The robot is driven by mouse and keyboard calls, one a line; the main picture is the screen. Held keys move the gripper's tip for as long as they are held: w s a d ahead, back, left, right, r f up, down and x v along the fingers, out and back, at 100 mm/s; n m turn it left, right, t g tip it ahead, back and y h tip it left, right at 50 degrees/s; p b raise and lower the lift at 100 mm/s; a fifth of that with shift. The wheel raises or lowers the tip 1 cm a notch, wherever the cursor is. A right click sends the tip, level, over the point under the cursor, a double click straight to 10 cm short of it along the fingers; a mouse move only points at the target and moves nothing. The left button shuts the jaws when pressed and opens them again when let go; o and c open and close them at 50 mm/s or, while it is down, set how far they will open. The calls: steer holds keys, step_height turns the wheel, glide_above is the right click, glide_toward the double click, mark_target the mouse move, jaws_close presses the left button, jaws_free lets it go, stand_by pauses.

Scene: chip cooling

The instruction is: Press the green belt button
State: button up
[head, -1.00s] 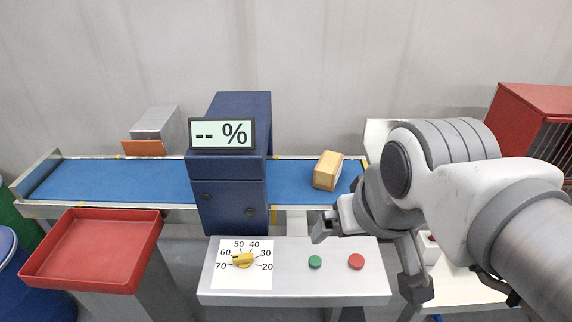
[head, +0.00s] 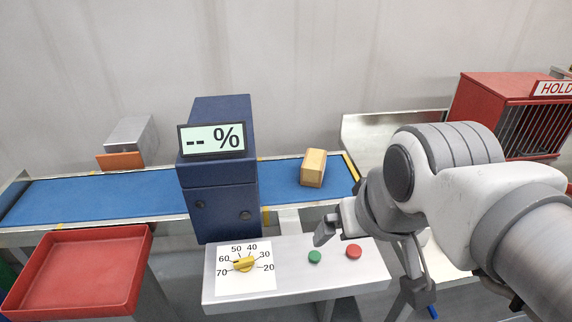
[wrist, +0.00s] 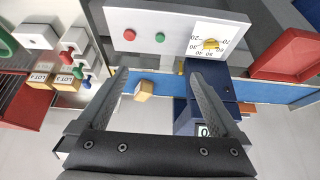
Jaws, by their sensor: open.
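The green belt button (head: 315,257) sits on the light grey control panel (head: 300,290), left of a red button (head: 354,251). In the wrist view the green button (wrist: 159,37) and red button (wrist: 129,35) show on the panel beyond the fingertips. My gripper (head: 368,262) is open and empty, to the right of and near the green button, apart from it. In the wrist view my gripper (wrist: 160,80) has its two fingers spread wide. A yellow dial (head: 243,264) on a white scale sits at the panel's left.
A blue conveyor (head: 110,196) runs behind the panel, with a tan block (head: 313,168) on it. A blue housing (head: 222,200) with a "-- %" display (head: 212,140) spans the belt. A red tray (head: 75,270) stands left; a red HOLD cage (head: 500,115) stands back right.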

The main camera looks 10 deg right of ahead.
jaws_close()
stand_by(0.3)
stand_by(1.3)
